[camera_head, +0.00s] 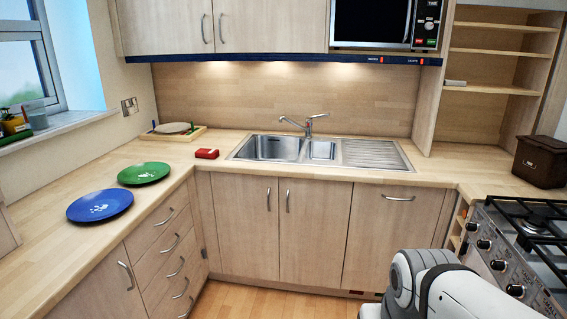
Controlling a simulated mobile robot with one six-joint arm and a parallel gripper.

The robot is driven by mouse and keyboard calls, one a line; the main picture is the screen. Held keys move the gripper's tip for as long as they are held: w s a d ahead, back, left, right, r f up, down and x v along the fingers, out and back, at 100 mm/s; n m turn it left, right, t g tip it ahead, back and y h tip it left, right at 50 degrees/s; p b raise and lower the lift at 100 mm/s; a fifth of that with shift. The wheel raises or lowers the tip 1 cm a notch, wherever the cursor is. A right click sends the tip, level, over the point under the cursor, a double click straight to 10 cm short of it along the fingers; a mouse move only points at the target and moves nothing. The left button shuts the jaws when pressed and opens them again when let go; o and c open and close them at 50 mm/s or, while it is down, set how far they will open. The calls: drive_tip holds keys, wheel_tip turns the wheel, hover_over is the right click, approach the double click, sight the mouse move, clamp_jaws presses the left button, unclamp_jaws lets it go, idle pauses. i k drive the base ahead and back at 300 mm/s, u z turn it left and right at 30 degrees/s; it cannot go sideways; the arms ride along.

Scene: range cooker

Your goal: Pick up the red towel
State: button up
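A small flat red object (207,153), which looks like the folded red towel, lies on the wooden worktop (225,190) just left of the sink. Nothing touches it or covers it. White links of my arm show at the bottom right, in front of the lower cupboards and far from the red object. My gripper is outside the view.
The steel sink (272,146) with a tap (309,122) is right of the red object. A wooden board (180,132) is behind it to the left. Green (144,173) and blue (100,205) plates lie nearer on the left. The cooker (530,235) stands at right.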

sight(210, 154)
drive_tip(key=u, duration=0.3)
drive_tip(key=i, duration=1.6)
drive_tip(key=u, duration=0.75)
drive_tip(key=i, duration=1.75)
drive_tip(key=u, duration=0.45)
